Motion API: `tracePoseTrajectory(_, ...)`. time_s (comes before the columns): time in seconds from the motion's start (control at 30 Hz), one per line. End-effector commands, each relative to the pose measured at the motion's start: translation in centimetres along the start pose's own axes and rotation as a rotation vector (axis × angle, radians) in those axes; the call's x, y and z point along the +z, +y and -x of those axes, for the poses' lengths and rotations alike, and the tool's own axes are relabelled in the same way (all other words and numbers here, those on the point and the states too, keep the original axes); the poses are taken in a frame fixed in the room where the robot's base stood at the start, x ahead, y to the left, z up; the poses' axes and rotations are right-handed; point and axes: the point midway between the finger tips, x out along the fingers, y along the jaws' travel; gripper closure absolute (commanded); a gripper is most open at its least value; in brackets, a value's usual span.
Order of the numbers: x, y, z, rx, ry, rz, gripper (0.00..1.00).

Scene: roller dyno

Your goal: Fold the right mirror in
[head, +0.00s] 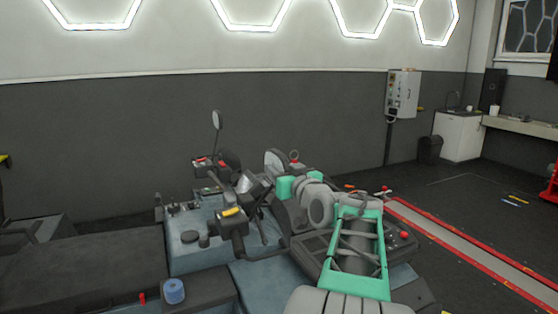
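The vehicle's handlebar area (232,215) is in the middle of the head view. One oval mirror (216,120) stands upright on a thin stem at its far side. A second grey, rounded shape (274,160) beside my arm looks like the other mirror, the right one, but it is partly covered and I cannot be sure. My arm, grey with teal parts, reaches from the bottom right toward this shape. My gripper's fingers are hidden behind the arm links or too small to make out. Whether it touches the mirror does not show.
The vehicle's dark seat (80,265) fills the lower left, with a blue cylinder (174,291) near it. A red-edged floor strip (470,245) runs at the right. A wall box (403,93) and a white cabinet (458,136) stand farther back.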

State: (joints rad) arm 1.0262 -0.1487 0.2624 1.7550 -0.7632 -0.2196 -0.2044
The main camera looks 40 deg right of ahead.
Motion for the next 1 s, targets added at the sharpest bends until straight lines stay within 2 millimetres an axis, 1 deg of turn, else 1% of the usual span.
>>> tracePoseTrajectory(0.07,-0.03,-0.06,-0.41,-0.001,0.000,0.000,0.60)
tracePoseTrajectory(0.27,0.09,-0.02,-0.43,0.000,0.000,0.000,0.60)
tracePoseTrajectory(0.77,0.09,-0.02,-0.40,0.000,-0.001,0.000,1.00)
tracePoseTrajectory(1.0,0.10,-0.02,-0.40,0.000,-0.001,0.000,1.00)
